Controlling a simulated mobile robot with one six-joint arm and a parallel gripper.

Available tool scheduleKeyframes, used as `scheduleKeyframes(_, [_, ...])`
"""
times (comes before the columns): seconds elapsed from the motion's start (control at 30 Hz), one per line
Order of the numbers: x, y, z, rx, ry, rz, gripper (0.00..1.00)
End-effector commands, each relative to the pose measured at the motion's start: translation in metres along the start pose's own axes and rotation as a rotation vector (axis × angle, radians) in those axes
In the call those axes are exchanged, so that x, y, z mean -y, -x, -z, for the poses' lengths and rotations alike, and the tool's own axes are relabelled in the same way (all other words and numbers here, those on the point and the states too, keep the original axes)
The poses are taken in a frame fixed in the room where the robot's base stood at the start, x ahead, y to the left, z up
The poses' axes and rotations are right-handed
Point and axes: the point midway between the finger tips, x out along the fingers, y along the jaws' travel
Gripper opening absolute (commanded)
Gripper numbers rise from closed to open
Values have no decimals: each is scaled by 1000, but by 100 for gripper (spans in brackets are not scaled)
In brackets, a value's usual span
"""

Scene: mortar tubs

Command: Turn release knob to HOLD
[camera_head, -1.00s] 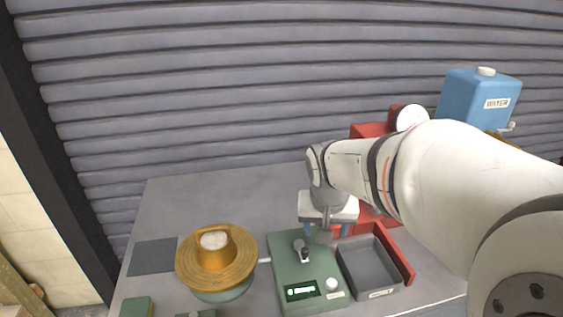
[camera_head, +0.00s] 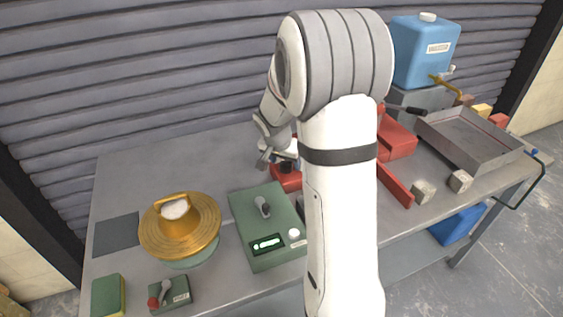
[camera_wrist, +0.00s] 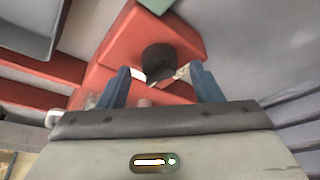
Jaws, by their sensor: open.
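A black round knob (camera_wrist: 159,60) sits on a red machine (camera_wrist: 185,40) in the wrist view. My gripper (camera_wrist: 158,72) is open, its two blue fingers on either side of the knob with visible gaps. I cannot tell how far the fingertips are from the knob in depth. A small pale mark beside the knob is too small to read, and its setting is unclear. In the head view my gripper (camera_head: 268,147) is over the back of the table by the red machine (camera_head: 286,180), largely hidden behind my arm.
A green box with a lever and lit display (camera_head: 254,228) stands in front. A brass flow table (camera_head: 200,243) and a small green lever box (camera_head: 180,291) are at left. A blue water tank (camera_head: 411,62) and a grey metal tray (camera_head: 449,123) are at right.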

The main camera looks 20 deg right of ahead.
Motion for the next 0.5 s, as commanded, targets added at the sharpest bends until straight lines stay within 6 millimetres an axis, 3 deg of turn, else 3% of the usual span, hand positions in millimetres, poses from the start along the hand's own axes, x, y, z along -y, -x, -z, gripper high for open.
scheduleKeyframes(0.13, [0,-10,0,0,1,0,59])
scheduleKeyframes(0.4, [0,-11,0,0,2,1,59])
scheduleKeyframes(0.5, [0,-11,0,0,2,1,51])
